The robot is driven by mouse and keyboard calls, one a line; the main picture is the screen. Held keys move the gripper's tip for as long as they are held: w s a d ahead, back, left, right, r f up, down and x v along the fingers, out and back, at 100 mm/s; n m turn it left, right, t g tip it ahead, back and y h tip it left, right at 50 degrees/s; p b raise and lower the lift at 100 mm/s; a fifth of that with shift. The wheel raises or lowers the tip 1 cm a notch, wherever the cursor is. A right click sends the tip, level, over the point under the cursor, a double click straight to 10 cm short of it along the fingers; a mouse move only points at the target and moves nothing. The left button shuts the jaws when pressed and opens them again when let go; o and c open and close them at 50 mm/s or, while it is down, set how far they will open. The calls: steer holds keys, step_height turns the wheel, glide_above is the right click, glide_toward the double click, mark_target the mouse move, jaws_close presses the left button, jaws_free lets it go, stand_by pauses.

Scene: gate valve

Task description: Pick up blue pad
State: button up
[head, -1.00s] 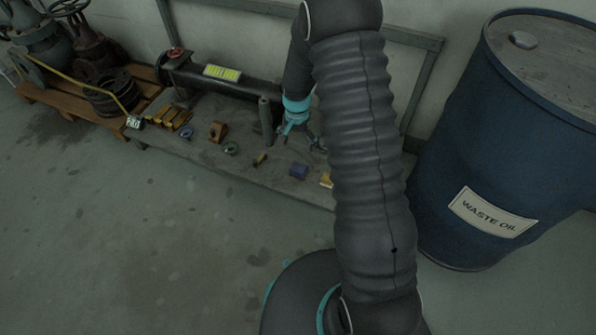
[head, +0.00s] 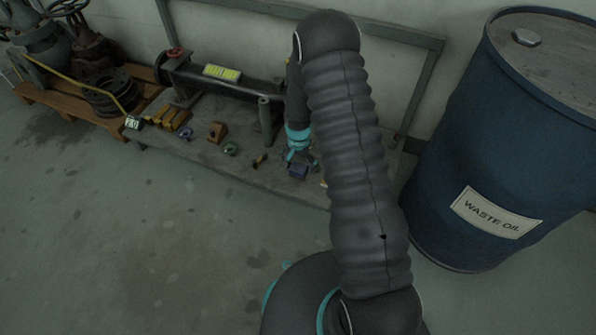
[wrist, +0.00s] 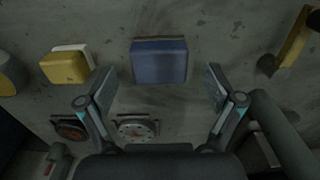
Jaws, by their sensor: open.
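The blue pad (head: 298,172) is a small blue block lying on the low grey bench top. In the wrist view the blue pad (wrist: 159,62) lies at the upper middle, in line with the gap between my fingers. My gripper (wrist: 160,82) is open and empty, one finger to each side of the pad's line. In the head view my gripper (head: 299,160) is just behind and above the pad. Whether the fingertips reach down beside the pad, I cannot tell.
A yellow block (wrist: 66,68) lies left of the pad in the wrist view. Two round gauges, including a pale one (wrist: 137,129), lie below. A grey cylinder (head: 265,118) stands on the bench. The waste oil drum (head: 490,140) stands right of my arm.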

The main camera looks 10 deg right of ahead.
step_height(320, 180, down, 2)
steer(key=shift+f, duration=0.25)
steer(key=shift+c, duration=0.3)
steer(key=c, duration=1.2)
steer(key=shift+r, duration=0.15)
steer(key=shift+r, duration=0.5)
step_height(320, 180, up, 3)
steer(key=shift+f, duration=0.1)
steer(key=s+d+r, duration=0.1)
steer(key=d+r, duration=0.2)
steer(key=d, duration=0.2)
steer(key=s+d+r+p, duration=0.1)
steer(key=d+r, duration=0.3)
steer(key=d, duration=0.2)
steer(key=shift+d, duration=0.3)
